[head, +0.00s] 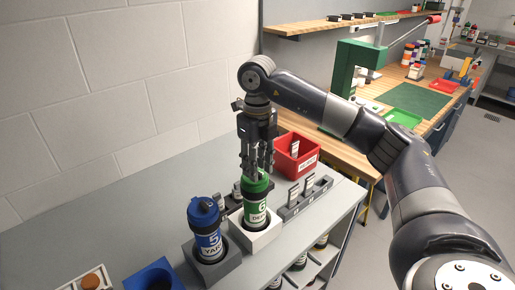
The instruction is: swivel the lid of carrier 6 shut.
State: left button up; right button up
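Carrier 6 (256,208) is a green tube with a white label showing a 6. It stands upright in a white square holder (256,239) on the grey bench. My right gripper (257,170) points down directly over its top, with the fingertips at or just above the green lid (257,184). The gripper hides part of the lid, so I cannot tell how far the lid is turned. I cannot tell whether the fingers touch it or how far apart they are. My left gripper is not in view.
Blue carrier 5 (207,235) stands close left in a grey holder (212,266). A red bin (298,154) and a grey rack with cards (306,199) are behind and right. A blue bin (152,277) is at the front left. Bare bench (130,223) lies left, along the wall.

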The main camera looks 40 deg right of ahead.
notch_tip(320, 180, up, 11)
dwell(0.5)
dwell(0.6)
